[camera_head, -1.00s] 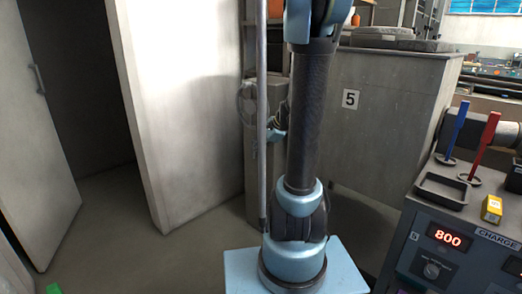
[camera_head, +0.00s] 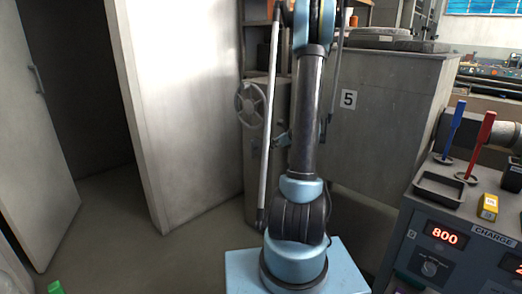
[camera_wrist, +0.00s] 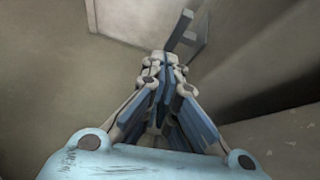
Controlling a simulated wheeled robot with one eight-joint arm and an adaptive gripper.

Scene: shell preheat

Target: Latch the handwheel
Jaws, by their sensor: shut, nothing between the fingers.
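The handwheel (camera_head: 250,103) is a grey spoked wheel on the front of a narrow grey cabinet (camera_head: 259,165), left of my arm in the head view. Its left part shows clearly; my arm and its rod stand close to its right. I cannot tell whether it is latched. My gripper (camera_wrist: 165,58) shows in the wrist view with its fingers together and nothing between them. A grey bar (camera_wrist: 183,32) on a pale surface lies beyond the fingertips; I cannot tell what it belongs to. The gripper cannot be made out in the head view.
A pale panel (camera_head: 180,110) and an open door (camera_head: 35,130) stand at the left. A grey housing marked 5 (camera_head: 390,110) is behind my arm. A control console (camera_head: 440,255) with a tray and tools is at the right.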

